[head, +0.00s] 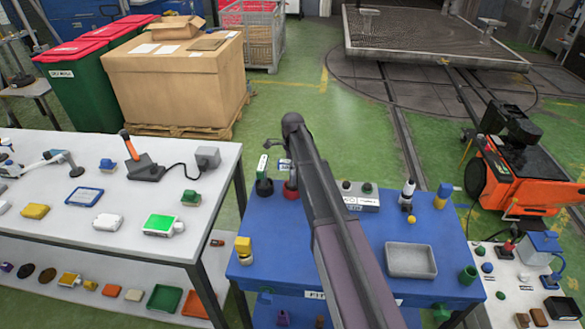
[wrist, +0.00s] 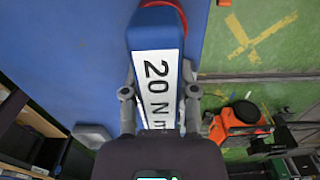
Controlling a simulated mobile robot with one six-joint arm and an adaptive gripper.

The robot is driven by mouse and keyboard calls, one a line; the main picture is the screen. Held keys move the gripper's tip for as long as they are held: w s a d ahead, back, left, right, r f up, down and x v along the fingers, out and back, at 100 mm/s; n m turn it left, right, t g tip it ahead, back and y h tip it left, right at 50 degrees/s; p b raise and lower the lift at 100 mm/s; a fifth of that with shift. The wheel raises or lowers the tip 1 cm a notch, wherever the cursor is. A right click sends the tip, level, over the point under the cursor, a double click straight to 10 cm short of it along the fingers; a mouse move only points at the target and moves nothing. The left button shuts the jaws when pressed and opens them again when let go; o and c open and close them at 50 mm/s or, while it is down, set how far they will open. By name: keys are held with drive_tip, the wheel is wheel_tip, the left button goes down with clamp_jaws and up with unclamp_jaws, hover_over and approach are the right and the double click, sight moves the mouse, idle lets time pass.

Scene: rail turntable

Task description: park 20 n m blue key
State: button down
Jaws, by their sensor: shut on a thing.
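The blue key (wrist: 155,35) is a blue block with a white label reading "20 N" and a partly hidden letter. My gripper (wrist: 160,92) is shut on it, with one finger on each side of the label. In the wrist view, a red curved rim (wrist: 184,18) shows beside the key's far end. I cannot tell whether the key touches it or sits in it. In the head view, my arm hides the key and most of my gripper. A red holder (head: 290,190) stands on the blue table (head: 285,225), partly behind my arm.
A green-and-white labelled piece (head: 262,166) stands in a dark holder left of the red one. A white bench (head: 120,240) flanks the table.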

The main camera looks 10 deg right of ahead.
drive_tip(key=shift+f+b, duration=0.65)
drive_tip(key=shift+f, duration=0.05)
drive_tip(key=shift+c, duration=1.5)
unclamp_jaws()
drive_tip(key=shift+r, duration=0.25)
